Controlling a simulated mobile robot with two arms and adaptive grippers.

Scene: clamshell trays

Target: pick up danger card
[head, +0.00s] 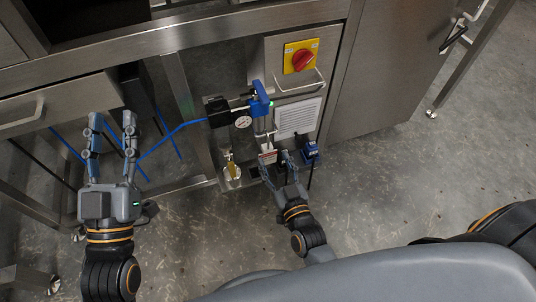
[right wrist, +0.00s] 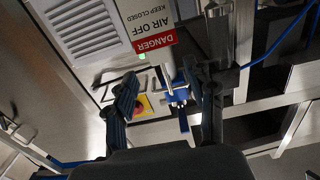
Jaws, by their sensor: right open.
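The danger card (right wrist: 147,22) is a white tag with a red DANGER band, reading "AIR OFF KEEP CLOSED". It appears upside down at the top of the right wrist view. In the head view the card (head: 268,156) is small and hangs below the blue valve (head: 260,100). My right gripper (head: 277,166) is open and empty, with its fingertips close to the card; contact cannot be told. In the right wrist view the gripper (right wrist: 167,92) has its fingers spread, with the card above the gap. My left gripper (head: 113,118) is open and empty at the left.
A pressure gauge (head: 243,122), blue air hoses (head: 180,131) and a yellow-handled part (head: 232,168) crowd the space left of the card. A vented panel (head: 298,118) and a red switch on yellow (head: 301,58) are behind. Clear floor (head: 400,190) lies right.

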